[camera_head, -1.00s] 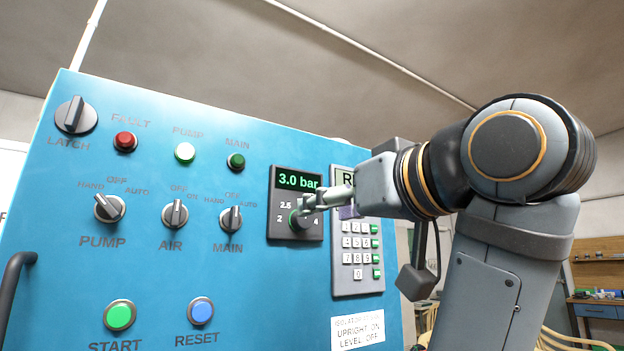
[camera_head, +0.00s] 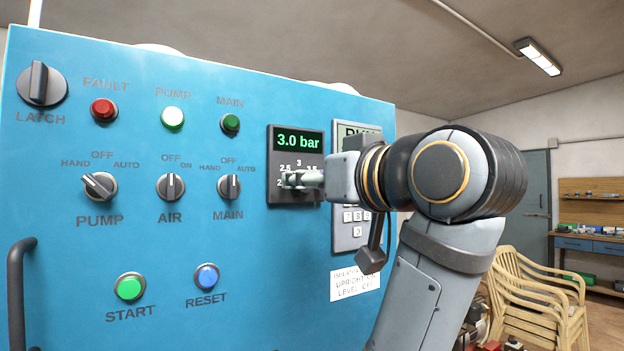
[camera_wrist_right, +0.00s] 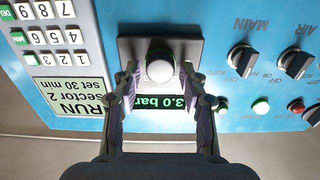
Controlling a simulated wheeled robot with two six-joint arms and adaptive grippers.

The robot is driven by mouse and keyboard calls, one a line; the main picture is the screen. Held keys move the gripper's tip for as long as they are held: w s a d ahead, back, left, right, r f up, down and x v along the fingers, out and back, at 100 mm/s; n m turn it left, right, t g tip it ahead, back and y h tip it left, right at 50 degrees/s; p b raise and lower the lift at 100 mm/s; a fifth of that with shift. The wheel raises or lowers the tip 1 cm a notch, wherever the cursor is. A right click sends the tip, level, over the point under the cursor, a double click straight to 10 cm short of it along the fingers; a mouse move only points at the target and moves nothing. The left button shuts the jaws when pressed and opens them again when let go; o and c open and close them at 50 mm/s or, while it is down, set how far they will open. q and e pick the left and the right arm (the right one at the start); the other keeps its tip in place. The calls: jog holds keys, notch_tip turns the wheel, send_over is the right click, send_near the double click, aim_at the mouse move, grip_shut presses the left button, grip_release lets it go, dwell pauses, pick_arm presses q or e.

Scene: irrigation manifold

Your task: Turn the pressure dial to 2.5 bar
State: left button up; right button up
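The pressure dial's black panel (camera_head: 284,141) is on the blue cabinet, and its green readout (camera_head: 298,141) shows 3.0 bar. In the head view my right gripper (camera_head: 291,180) covers the knob and part of the scale. The fingers are open, one on each side, with a narrow gap visible at each side of the knob. The knob's pointing direction is not clear. My left gripper is not in view.
A keypad unit (camera_wrist_right: 62,73) sits close beside the dial. The main selector switch (camera_head: 229,187) and several other switches and lamps are to the left in the head view. A dark handle (camera_head: 18,290) stands at the cabinet's left. Stacked chairs (camera_head: 540,295) stand at right.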

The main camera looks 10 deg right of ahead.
grip_shut()
jog(key=shift+a+f+n+b, duration=0.1)
jog(key=shift+a+n+b, duration=0.05)
jog(key=shift+n+b, duration=3.75)
jog(key=shift+n+p, duration=0.3)
jog(key=shift+n, duration=0.3)
